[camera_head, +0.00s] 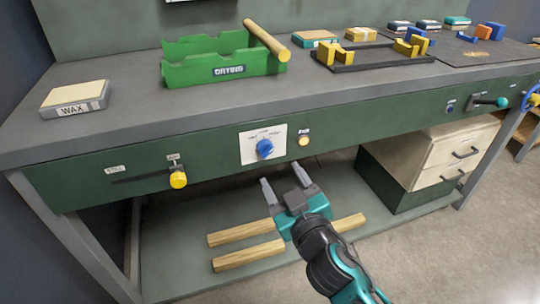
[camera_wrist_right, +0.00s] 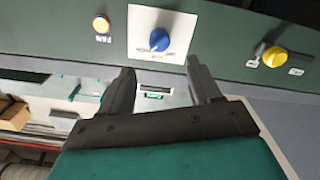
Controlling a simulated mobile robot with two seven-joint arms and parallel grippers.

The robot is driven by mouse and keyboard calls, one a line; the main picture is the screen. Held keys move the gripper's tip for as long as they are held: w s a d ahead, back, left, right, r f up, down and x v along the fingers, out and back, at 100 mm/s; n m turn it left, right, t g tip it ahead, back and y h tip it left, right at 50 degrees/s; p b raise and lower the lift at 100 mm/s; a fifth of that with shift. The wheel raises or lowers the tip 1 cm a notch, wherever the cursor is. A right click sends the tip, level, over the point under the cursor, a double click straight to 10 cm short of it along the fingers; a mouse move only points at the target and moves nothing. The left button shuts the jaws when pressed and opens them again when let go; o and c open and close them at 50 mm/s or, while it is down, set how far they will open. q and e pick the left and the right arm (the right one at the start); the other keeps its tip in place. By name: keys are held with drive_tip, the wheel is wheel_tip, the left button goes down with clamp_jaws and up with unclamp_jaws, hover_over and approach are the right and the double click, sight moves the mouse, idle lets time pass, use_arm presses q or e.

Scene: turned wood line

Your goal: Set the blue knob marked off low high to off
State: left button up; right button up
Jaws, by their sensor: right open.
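The blue knob (camera_head: 265,148) sits on a white label plate (camera_head: 250,153) on the bench's green front panel. In the head view the small print around it is too blurred to read its setting. In the right wrist view the blue knob (camera_wrist_right: 159,40) and its plate (camera_wrist_right: 140,22) show upside down, just beyond the fingertips. My right gripper (camera_head: 283,187) is open and empty, below and in front of the knob, apart from it. It also shows in the right wrist view (camera_wrist_right: 160,75). My left gripper is not in view.
A yellow knob (camera_head: 178,180) on a slider is to the left, and a small amber button (camera_head: 303,140) is right of the plate. A green tray (camera_head: 222,65) and WAX box (camera_head: 76,98) stand on the bench. Wooden bars (camera_head: 248,254) lie on the shelf below.

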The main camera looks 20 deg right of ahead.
sight(268, 152)
drive_tip(key=w, duration=0.7)
drive_tip(key=shift+w+a, duration=0.1)
drive_tip(key=shift+w, duration=0.65)
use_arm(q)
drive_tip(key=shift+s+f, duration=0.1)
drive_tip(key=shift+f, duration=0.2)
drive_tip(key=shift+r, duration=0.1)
use_arm(e)
drive_tip(key=shift+c, duration=0.4)
drive_tip(key=c, duration=1)
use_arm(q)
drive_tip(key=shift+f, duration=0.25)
use_arm(e)
drive_tip(key=shift+o, duration=0.2)
